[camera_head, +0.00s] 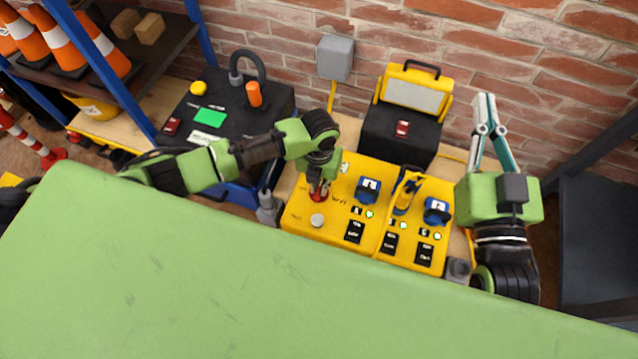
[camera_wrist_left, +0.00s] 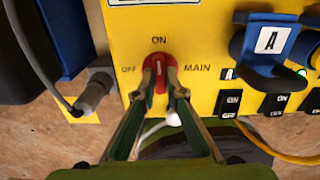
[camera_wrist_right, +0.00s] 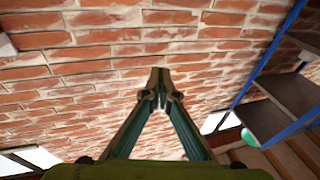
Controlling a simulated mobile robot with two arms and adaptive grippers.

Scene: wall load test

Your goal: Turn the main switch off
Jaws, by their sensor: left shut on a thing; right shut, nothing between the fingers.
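The main switch (camera_wrist_left: 158,70) is a red round knob on the yellow panel (camera_head: 298,215), with ON printed above it, OFF to its left and MAIN to its right. Its white mark stands upright, towards ON. My left gripper (camera_wrist_left: 160,88) is shut on the knob, with one fingertip at each side. In the head view the left gripper (camera_head: 319,188) reaches down onto the red knob from above and partly hides it. My right gripper (camera_head: 486,104) is shut and empty, raised at the right; the right wrist view shows its tips together (camera_wrist_right: 158,88) before the brick wall.
The panel also carries blue sockets (camera_head: 368,190), black rocker switches (camera_head: 355,231), green lamps and a white knob (camera_head: 317,220). A shelf with cones stands left.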

